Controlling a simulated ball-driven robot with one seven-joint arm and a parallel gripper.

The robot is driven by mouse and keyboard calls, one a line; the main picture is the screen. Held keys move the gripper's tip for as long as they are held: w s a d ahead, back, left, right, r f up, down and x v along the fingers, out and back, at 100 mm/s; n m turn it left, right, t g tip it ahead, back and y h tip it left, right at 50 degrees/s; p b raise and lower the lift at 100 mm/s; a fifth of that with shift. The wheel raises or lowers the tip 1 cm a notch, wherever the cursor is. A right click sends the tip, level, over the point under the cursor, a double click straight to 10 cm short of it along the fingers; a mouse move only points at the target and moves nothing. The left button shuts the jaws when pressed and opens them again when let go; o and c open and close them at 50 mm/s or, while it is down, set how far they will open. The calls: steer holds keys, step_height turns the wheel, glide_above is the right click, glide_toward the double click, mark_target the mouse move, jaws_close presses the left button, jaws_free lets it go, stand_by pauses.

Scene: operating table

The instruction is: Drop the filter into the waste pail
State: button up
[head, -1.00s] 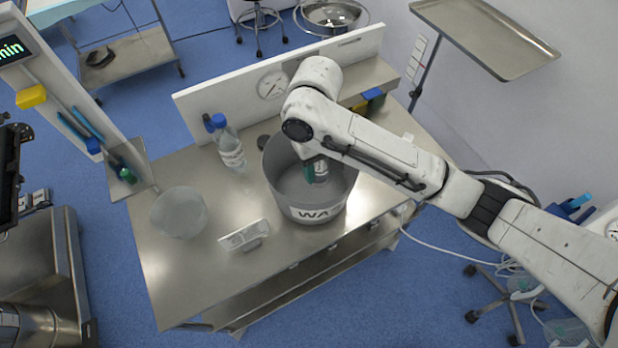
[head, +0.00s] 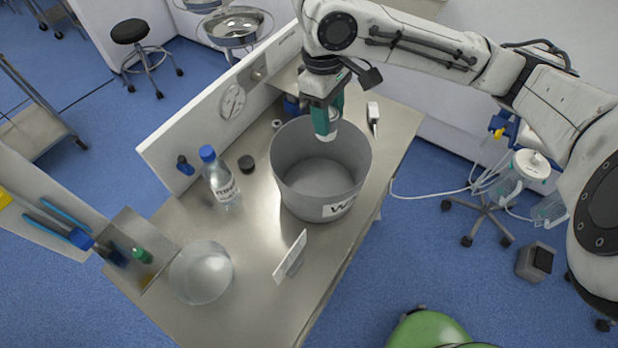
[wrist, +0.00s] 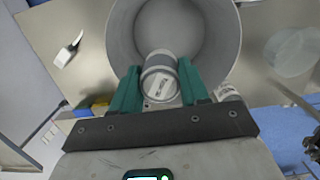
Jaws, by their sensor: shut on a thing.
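The waste pail (head: 300,202) is a grey open bucket with a white label, standing on the steel table. My gripper (head: 325,126) has green fingers and points down at the pail's far rim in the head view. It is shut on the filter, a short white and grey cylinder whose pale lower end (head: 325,137) shows below the fingers. In the wrist view the filter (wrist: 160,82) sits between both fingers (wrist: 160,88), overlapping the near part of the pail's opening (wrist: 125,38). The visible pail floor looks empty.
A clear bowl (head: 201,273) and an upright white card (head: 290,257) are nearer. A white backboard (head: 215,108) borders the table's far left side.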

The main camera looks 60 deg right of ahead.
steer(key=shift+f+b, duration=2.9)
steer(key=shift+f, duration=0.05)
steer(key=o, duration=1.1)
steer(key=r, duration=0.3)
steer(key=w+r, duration=0.1)
steer(key=r, duration=0.6)
steer(key=shift+w+r+p, duration=0.2)
steer(key=shift+r+p, duration=0.2)
